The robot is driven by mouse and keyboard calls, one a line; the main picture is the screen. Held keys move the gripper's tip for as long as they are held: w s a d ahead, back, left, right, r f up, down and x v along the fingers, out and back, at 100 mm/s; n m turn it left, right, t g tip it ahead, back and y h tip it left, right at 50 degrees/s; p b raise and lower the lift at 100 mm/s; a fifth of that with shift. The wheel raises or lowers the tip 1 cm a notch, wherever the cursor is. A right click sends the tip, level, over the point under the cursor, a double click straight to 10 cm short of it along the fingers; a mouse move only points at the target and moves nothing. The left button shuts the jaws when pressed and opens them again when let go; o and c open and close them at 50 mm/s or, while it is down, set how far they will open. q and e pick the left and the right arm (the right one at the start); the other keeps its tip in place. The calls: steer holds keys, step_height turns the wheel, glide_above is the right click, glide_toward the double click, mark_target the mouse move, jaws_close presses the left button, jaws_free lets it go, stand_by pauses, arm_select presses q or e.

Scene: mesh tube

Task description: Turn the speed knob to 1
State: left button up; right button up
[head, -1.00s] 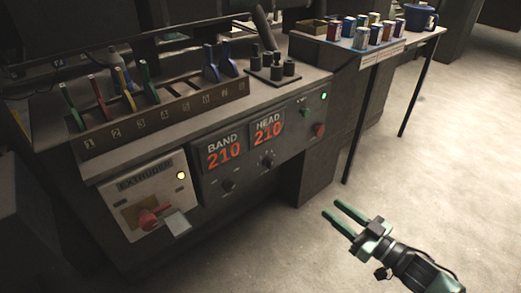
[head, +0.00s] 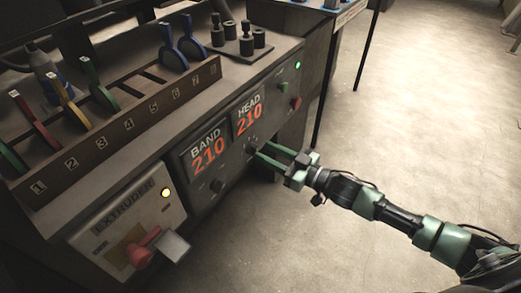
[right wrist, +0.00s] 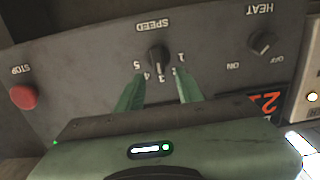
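The speed knob (right wrist: 159,57) is black and sits under the upside-down word SPEED in the right wrist view. Its narrow end points toward the 3 on a scale running from 1 to 5. The 1 is on the right in this view. In the head view the knob (head: 251,149) is small, below the HEAD 210 display. My right gripper (right wrist: 158,76) is open, with one green finger on each side of the knob's lower end. I cannot tell whether they touch it. The right gripper (head: 258,151) also reaches the panel in the head view. My left gripper is not in view.
The heat knob (right wrist: 262,43) and red stop button (right wrist: 22,97) flank the speed knob. In the head view, the extruder box (head: 130,232) with its red switch (head: 143,247) stands at lower left. The numbered lever rack (head: 115,140) is above. Open floor lies to the right.

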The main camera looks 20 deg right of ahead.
mark_target(253, 150)
steer(key=shift+x, duration=1.25)
jaws_close()
